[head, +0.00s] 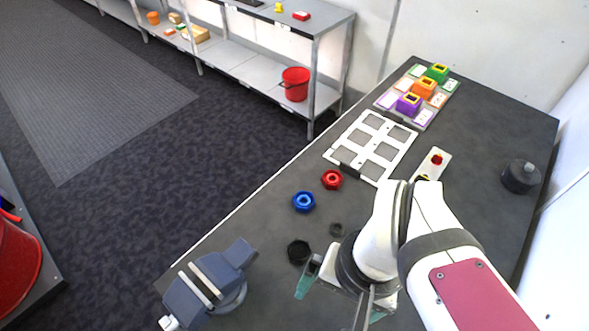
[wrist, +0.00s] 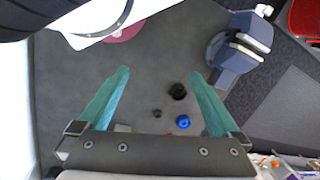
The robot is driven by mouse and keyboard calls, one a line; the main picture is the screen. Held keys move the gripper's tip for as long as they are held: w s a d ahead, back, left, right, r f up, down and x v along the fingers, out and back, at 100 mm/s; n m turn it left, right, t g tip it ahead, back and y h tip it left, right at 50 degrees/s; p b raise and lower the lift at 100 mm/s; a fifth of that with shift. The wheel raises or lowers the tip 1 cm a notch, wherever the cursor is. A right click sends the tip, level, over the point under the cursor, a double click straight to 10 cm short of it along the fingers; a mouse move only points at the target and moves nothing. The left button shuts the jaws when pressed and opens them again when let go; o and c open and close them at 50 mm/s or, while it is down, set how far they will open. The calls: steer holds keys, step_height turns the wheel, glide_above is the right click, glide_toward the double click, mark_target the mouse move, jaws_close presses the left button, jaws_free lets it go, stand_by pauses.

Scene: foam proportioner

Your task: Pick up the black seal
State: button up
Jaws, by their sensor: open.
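A small dark ring, which looks like the black seal (head: 336,229), lies flat on the dark table; it also shows in the wrist view (wrist: 157,113), between the teal fingers in the picture. A larger black hexagonal part (head: 298,251) lies to its left and nearer; it is at the right in the wrist view (wrist: 177,91). My gripper (head: 340,301) is open and empty above the near part of the table. In the wrist view its two teal fingers (wrist: 160,74) stand wide apart, with nothing held.
A blue nut (head: 304,202) and a red nut (head: 331,180) lie beyond the seal. A blue-grey vise (head: 212,279) stands at the near left edge. A white frame (head: 401,136), a tray of coloured blocks (head: 418,117) and a dark cylinder (head: 520,176) are farther off.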

steer(key=shift+c, duration=1.2)
steer(key=n+h, duration=0.4)
steer(key=n, duration=2)
glide_above(337, 228)
steer(key=a, duration=0.2)
step_height(337, 228, down, 6)
steer(key=f, duration=0.5)
steer(key=d+f, duration=0.1)
steer(key=f, duration=0.9)
steer(key=shift+d+f, duration=0.25)
steer(key=shift+d, duration=0.1)
jaws_close()
steer(key=shift+r, duration=0.15)
